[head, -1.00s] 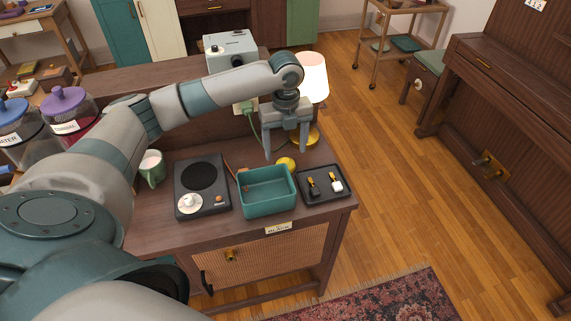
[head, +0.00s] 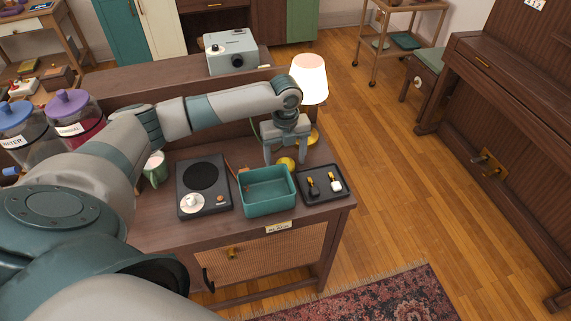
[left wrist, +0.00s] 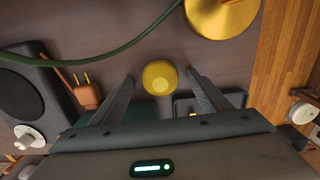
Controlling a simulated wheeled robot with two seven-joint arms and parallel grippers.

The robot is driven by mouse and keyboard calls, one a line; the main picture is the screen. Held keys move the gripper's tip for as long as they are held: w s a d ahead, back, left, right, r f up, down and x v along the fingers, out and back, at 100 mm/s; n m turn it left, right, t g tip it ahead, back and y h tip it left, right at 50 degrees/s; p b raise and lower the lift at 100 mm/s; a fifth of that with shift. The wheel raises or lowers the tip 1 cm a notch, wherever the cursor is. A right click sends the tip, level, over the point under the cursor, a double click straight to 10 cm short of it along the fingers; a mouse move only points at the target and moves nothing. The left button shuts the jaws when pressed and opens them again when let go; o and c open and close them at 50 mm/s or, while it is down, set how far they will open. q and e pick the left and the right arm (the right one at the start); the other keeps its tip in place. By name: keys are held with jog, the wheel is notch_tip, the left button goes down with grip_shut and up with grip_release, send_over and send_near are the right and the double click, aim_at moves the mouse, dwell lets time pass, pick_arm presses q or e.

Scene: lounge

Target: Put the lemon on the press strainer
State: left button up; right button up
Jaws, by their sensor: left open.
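The yellow lemon (head: 286,163) stands on the dark wooden cabinet top, behind the teal bin. In the left wrist view the lemon (left wrist: 160,77) appears between my fingertips, with a gap on each side. My left gripper (head: 286,156) is open and points down over the lemon; its fingers partly hide the fruit in the head view. No part is clearly recognisable as the press strainer. A white round piece with a raised middle (head: 192,202) sits on the front corner of a dark appliance (head: 204,176), left of the bin. My right gripper is not in view.
The teal bin (head: 267,209) stands in front of the lemon, and a black tray (head: 322,198) with small items is right of it. A lit lamp (head: 310,78) with a brass base is close behind my gripper. A green cord (left wrist: 110,50) and an orange plug (left wrist: 88,95) lie nearby.

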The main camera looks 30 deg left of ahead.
aim_at(286, 161)
pick_arm(q)
jog(key=shift+c, duration=0.7)
jog(key=c, duration=1.1)
jog(key=shift+r, duration=0.1)
notch_tip(286, 161, up, 9)
jog(key=shift+f+b, duration=0.2)
jog(key=shift+b, duration=0.95)
jog(key=shift+r, duration=0.65)
jog(key=shift+d, duration=0.1)
